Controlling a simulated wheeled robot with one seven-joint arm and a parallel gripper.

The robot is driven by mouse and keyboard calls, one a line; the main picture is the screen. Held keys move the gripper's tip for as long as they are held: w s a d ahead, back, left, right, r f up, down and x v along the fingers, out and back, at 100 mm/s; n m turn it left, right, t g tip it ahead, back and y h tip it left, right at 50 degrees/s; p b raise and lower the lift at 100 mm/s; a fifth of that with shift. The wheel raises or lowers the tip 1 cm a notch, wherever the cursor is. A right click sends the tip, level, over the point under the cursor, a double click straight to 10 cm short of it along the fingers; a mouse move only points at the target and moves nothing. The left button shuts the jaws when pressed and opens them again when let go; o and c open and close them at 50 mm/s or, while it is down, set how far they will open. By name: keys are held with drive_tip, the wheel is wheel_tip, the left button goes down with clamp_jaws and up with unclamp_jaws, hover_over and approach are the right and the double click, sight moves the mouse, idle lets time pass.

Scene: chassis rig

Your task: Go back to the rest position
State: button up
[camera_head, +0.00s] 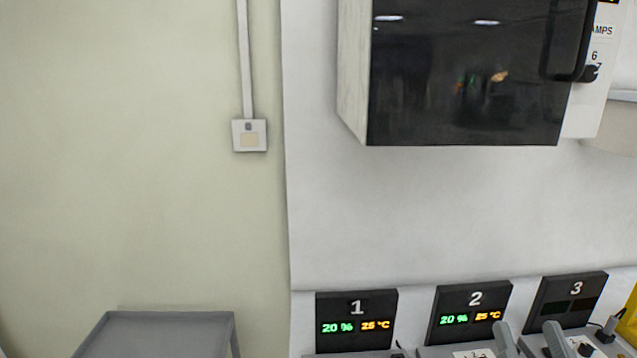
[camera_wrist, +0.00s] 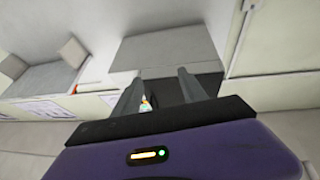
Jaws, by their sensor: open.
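My gripper (camera_wrist: 160,76) shows in the wrist view, with its two grey fingers spread apart above a dark bar and my purple wrist body. Nothing is held between the fingers. Past the fingers is a pale grey panel or surface (camera_wrist: 170,48), with a dark area and a small coloured item (camera_wrist: 147,103) showing between the fingers; I cannot tell what that item is. My gripper and arm are not visible in the head view.
In the head view a dark-fronted cabinet (camera_head: 465,75) hangs on the wall. Below it stand displays numbered 1 (camera_head: 356,320), 2 (camera_head: 468,312) and 3 (camera_head: 568,300), the first two lit. A grey table or cart top (camera_head: 160,335) is at lower left. A wall socket (camera_head: 249,136) is above.

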drive_tip(key=s+a+f+g+y+b, duration=0.1)
drive_tip(key=s+a+f+g, duration=0.2)
drive_tip(key=s+f, duration=0.8)
drive_tip(key=s+a+f+n+g+y+b, duration=0.1)
drive_tip(key=s+a+f+g, duration=0.2)
drive_tip(key=s+f, duration=0.8)
drive_tip(key=s+g, duration=0.1)
drive_tip(key=s, duration=0.5)
drive_tip(key=shift+a+f+g, duration=0.15)
drive_tip(key=shift+a+g, duration=0.2)
drive_tip(key=shift+g, duration=0.05)
